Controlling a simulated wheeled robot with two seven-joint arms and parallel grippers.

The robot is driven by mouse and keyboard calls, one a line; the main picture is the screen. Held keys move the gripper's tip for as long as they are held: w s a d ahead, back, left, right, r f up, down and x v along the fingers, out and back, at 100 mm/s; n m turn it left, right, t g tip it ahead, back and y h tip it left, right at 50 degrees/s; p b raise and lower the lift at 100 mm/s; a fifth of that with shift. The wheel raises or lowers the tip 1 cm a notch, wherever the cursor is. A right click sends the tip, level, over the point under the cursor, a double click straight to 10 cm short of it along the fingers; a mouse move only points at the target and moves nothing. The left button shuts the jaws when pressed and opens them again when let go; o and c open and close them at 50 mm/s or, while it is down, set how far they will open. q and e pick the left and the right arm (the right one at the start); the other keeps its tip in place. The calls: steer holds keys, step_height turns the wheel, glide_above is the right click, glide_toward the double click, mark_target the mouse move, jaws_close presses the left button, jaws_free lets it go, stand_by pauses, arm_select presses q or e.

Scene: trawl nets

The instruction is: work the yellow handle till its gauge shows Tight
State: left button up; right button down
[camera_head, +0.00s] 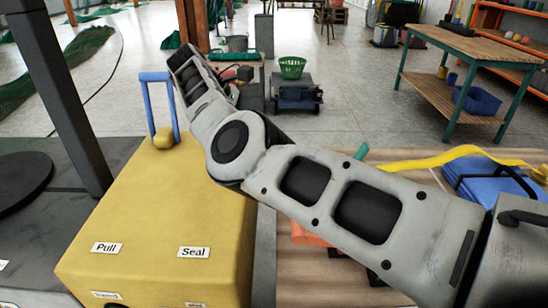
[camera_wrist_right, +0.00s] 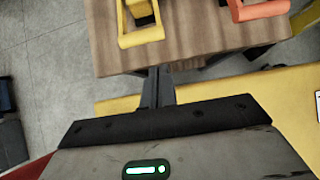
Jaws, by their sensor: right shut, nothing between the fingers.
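A yellow loop-shaped handle (camera_wrist_right: 140,39) shows at the top of the right wrist view, over the edge of a wooden top. My right gripper (camera_wrist_right: 158,72) is shut and empty, its fingers pointing toward that handle with a gap between. In the head view my right arm reaches in from the right to the upper left; its fingertips cannot be made out there. I cannot pick out the yellow handle for sure in the head view. No gauge reading is legible. My left gripper is not in view.
An orange handle (camera_wrist_right: 262,10) lies right of the yellow one. A yellow box (camera_head: 150,225) with "Pull" and "Seal" labels carries a blue upright handle (camera_head: 150,105). A wooden surface (camera_head: 330,285) with a yellow strap (camera_head: 450,157) and blue bundle (camera_head: 490,185) lies right, partly behind my arm.

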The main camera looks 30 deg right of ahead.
steer(key=p+x, duration=0.2)
steer(key=x, duration=0.7)
steer(key=shift+d+f, duration=0.25)
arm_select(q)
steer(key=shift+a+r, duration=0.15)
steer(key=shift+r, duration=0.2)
arm_select(e)
steer(key=shift+f, duration=0.1)
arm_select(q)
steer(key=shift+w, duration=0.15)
arm_select(e)
steer(key=shift+w, duration=0.1)
steer(key=shift+d+r+t+y+b, duration=0.1)
steer(key=shift+r+t+y+b, duration=0.3)
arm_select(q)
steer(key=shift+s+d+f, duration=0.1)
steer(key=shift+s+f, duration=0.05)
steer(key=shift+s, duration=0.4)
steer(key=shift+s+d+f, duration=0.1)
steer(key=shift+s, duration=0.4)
arm_select(e)
steer(key=shift+r+y, duration=0.15)
steer(key=shift+y, duration=0.15)
